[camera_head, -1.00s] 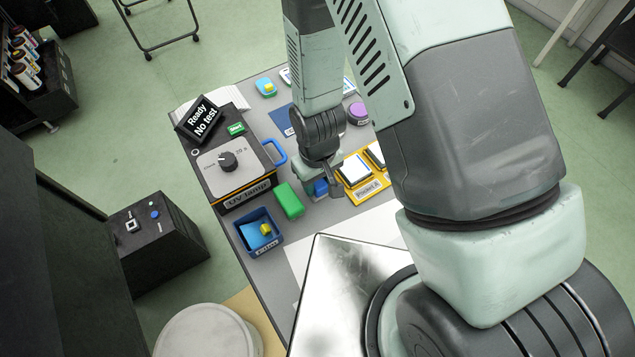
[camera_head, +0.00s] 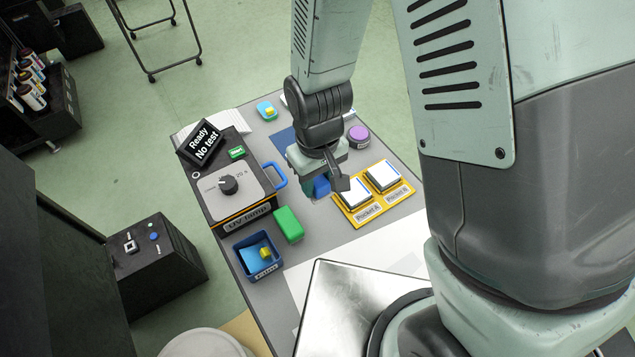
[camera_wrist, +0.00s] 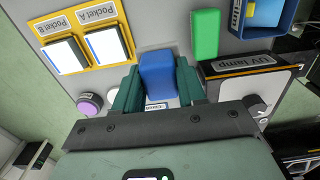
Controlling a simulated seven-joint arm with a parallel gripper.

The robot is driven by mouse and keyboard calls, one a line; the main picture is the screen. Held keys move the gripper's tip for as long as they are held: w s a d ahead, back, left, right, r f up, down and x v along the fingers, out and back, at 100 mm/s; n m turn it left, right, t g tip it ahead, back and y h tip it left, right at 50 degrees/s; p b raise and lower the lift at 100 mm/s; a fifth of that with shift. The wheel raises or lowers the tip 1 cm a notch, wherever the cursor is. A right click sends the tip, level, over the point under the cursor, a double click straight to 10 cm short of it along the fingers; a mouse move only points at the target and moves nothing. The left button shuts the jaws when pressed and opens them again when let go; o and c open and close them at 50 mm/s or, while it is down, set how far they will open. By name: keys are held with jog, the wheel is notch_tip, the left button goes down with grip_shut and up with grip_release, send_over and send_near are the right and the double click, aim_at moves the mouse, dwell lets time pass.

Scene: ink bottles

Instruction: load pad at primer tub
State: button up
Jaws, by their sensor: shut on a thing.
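My gripper (camera_wrist: 158,88) is shut on a blue block-shaped pad (camera_wrist: 157,73). The pad shows between the two dark green fingers in the wrist view. In the head view the pad (camera_head: 321,187) is a small blue patch below my gripper (camera_head: 326,178), left of Pocket A. A round purple-topped tub (camera_head: 359,136) stands behind and right of my gripper. It also shows in the wrist view (camera_wrist: 90,104), left of the fingers and apart from the pad. Its label is too small to read, so I cannot tell whether it is the primer tub.
The yellow holder (camera_head: 366,214) has white pieces in Pocket A and Pocket B. A green block (camera_head: 289,225), a blue bin (camera_head: 242,262) and the UV lamp box (camera_head: 245,205) stand to the left. A light blue item (camera_head: 267,110) lies at the back.

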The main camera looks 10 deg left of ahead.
jog(key=o, duration=0.3)
jog(key=shift+c, duration=0.9)
jog(key=shift+w, duration=0.1)
jog(key=w+d, duration=0.3)
jog(key=w, duration=0.9)
jog(key=w+d, duration=0.3)
jog(key=w, duration=0.9)
jog(key=shift+f, duration=2.9)
